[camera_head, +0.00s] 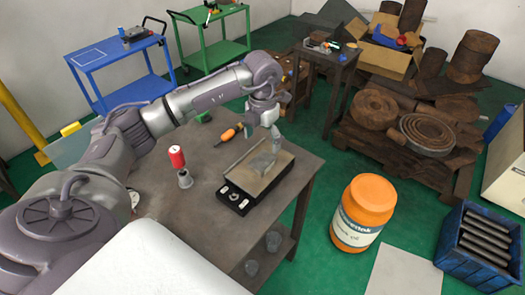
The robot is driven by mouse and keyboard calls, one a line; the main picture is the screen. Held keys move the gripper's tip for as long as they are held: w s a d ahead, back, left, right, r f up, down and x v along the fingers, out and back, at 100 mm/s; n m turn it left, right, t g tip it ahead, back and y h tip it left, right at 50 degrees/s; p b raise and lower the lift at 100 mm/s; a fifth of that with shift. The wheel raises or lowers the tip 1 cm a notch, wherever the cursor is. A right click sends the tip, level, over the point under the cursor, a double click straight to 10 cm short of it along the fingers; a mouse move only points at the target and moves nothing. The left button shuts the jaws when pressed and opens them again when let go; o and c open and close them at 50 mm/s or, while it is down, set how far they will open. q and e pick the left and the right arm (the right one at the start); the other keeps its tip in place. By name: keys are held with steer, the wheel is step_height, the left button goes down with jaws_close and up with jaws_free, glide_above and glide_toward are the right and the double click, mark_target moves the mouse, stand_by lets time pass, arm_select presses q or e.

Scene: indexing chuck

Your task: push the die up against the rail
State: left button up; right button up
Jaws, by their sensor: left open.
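A tan-topped plate on a black base (236,196) lies at the right part of the brown table (200,230). My right gripper is not in view.
A red and white cylinder (177,158) and a small metal piece (185,180) stand left of the plate. An orange-handled tool (228,135) lies behind it. An orange drum (363,212) stands on the floor at right. The table's near part looks clear.

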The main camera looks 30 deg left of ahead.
mark_target(262, 160)
arm_select(q)
steer(key=f, duration=0.2)
steer(key=f+p, duration=0.1)
steer(key=f, duration=0.1)
steer(key=shift+w+a, duration=0.3)
step_height(262, 160, down, 4)
steer(key=shift+r+p, duration=0.25)
steer(key=shift+p, duration=0.15)
steer(key=shift+d+f, duration=0.1)
steer(key=shift+f, duration=0.5)
steer(key=c, duration=0.7)
jaws_close()
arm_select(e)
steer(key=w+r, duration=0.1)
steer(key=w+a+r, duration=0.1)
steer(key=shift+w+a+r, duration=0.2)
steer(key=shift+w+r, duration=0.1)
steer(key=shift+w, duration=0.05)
